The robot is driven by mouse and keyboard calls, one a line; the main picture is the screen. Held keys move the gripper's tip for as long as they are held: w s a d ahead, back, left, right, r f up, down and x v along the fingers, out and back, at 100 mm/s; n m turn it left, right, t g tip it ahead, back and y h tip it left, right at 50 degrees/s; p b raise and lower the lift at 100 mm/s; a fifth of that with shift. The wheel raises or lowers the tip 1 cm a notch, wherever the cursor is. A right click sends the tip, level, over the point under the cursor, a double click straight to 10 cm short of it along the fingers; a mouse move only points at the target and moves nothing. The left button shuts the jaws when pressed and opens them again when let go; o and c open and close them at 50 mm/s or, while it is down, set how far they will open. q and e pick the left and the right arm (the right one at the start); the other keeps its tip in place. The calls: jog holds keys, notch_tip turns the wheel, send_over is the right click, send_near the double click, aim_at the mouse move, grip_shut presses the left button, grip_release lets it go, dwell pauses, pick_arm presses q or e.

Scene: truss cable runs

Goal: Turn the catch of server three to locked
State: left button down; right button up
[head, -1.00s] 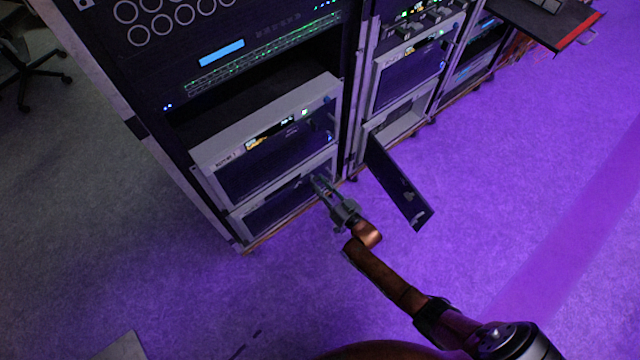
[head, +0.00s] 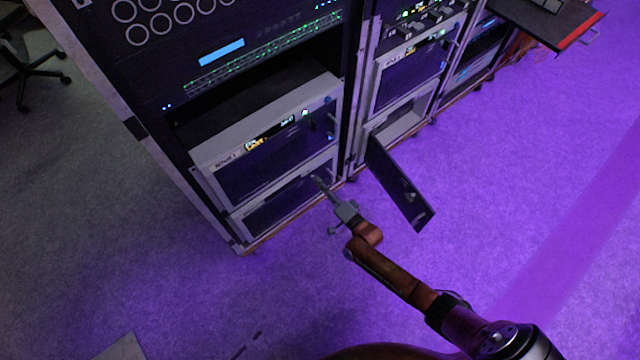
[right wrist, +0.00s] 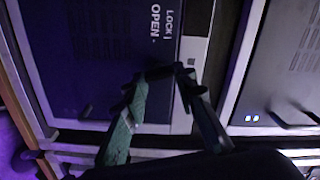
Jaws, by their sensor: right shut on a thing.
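My right gripper (head: 318,181) reaches the right side of the front of the lowest server (head: 285,207) in the left rack. In the right wrist view its fingers (right wrist: 160,77) are shut on the small dark catch (right wrist: 158,73), which the fingertips largely hide. The words LOCK (right wrist: 172,20) and OPEN (right wrist: 155,22) are printed on the dark door beside the catch. The catch's exact angle is hard to tell. The server's own number is not readable. My left gripper is not in view.
Another server (head: 270,150) with a lit display sits just above. To the right, a dark door (head: 400,185) hangs open from the neighbouring rack, near my right forearm. A shelf (head: 545,20) juts out at the top right. The floor (head: 540,200) in front is clear.

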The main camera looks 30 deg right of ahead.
jog(key=shift+f+m+b, duration=0.1)
jog(key=shift+m+b, duration=0.25)
jog(key=shift+m, duration=1.65)
jog(key=o, duration=1.1)
jog(key=s, duration=0.4)
jog(key=s+d, duration=0.1)
jog(key=s, duration=0.3)
jog(key=s+d, duration=0.1)
jog(key=s, duration=0.2)
jog(key=shift+s+d, duration=0.2)
jog(key=shift+s, duration=0.2)
